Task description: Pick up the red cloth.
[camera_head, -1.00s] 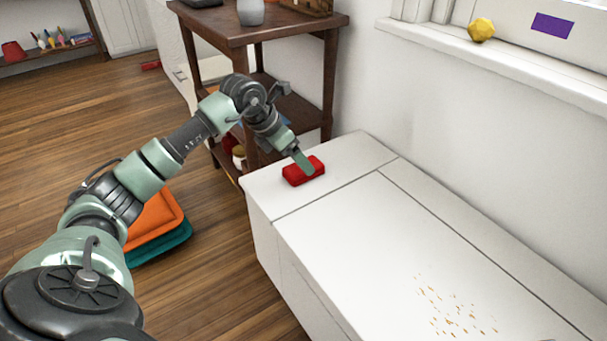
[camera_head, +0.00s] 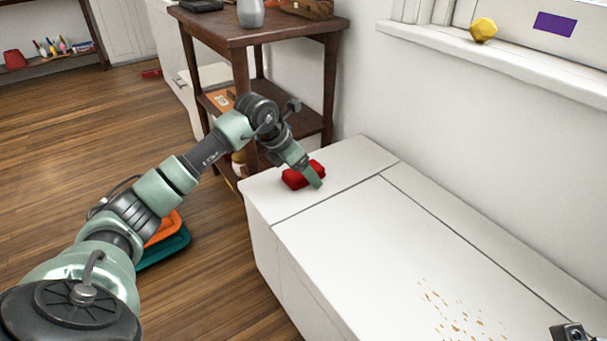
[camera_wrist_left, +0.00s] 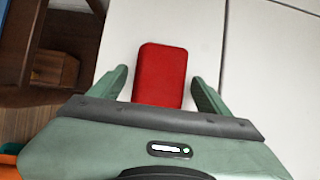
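In the left wrist view the cloth (camera_wrist_left: 162,66) lies between the two green fingers of the open gripper (camera_wrist_left: 162,84). There is a gap on each side, and the cloth's near end is hidden by the gripper body. My right gripper's fingers do not show.
A dark wooden side table (camera_head: 240,38) stands close behind my left arm. Orange (camera_head: 165,228) and teal (camera_head: 165,248) trays lie on the floor. A yellow ball (camera_head: 483,29) sits on the sill.

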